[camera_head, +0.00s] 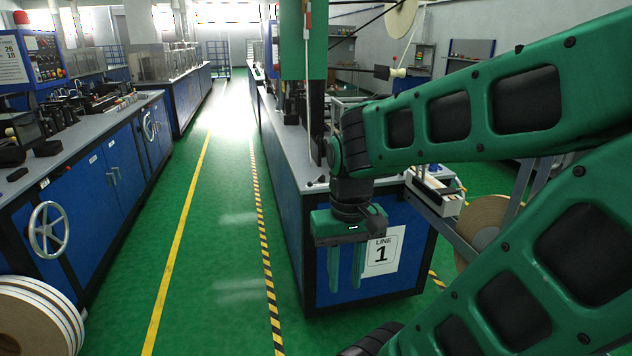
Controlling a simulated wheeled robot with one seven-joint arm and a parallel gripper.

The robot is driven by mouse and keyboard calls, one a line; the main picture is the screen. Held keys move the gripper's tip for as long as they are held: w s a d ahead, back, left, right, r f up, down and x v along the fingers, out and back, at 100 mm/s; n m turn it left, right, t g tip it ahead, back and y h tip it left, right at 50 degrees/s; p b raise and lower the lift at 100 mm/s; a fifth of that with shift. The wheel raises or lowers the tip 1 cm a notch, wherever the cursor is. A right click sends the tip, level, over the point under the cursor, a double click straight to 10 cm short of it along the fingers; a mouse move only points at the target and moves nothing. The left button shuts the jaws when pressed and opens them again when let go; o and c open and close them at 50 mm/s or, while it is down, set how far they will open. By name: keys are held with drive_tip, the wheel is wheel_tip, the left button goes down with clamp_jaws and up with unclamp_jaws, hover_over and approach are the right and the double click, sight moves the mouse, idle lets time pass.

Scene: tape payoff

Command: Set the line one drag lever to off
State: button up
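My gripper (346,288) points down in front of the blue end panel of the cabinet with the "LINE 1" sign (386,250). Its two green fingers are apart with nothing between them. The gripper covers the left edge of the sign. A brown tape reel (484,222) hangs on a grey bracket arm (452,232) at the right of this cabinet. My own arm covers the reel's right and lower parts. I cannot make out a drag lever; it may be hidden behind my arm or too small to tell.
The line one cabinet (312,262) stands right of an open green aisle (225,255) with yellow and striped floor lines. Blue cabinets (92,190) with a handwheel (48,229) and white-edged reels (38,315) line the left. A pale reel (400,18) is high at top right.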

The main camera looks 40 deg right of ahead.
drive_tip(key=w+d+m+h, duration=0.5)
drive_tip(key=w+d, duration=0.9)
drive_tip(key=d, duration=0.2)
drive_tip(key=t+h, duration=0.6)
drive_tip(key=h, duration=0.6)
approach(321, 174)
drive_tip(key=x, duration=0.6)
drive_tip(key=shift+w+a+f, duration=0.15)
drive_tip(key=shift+w+f, duration=0.1)
clamp_jaws()
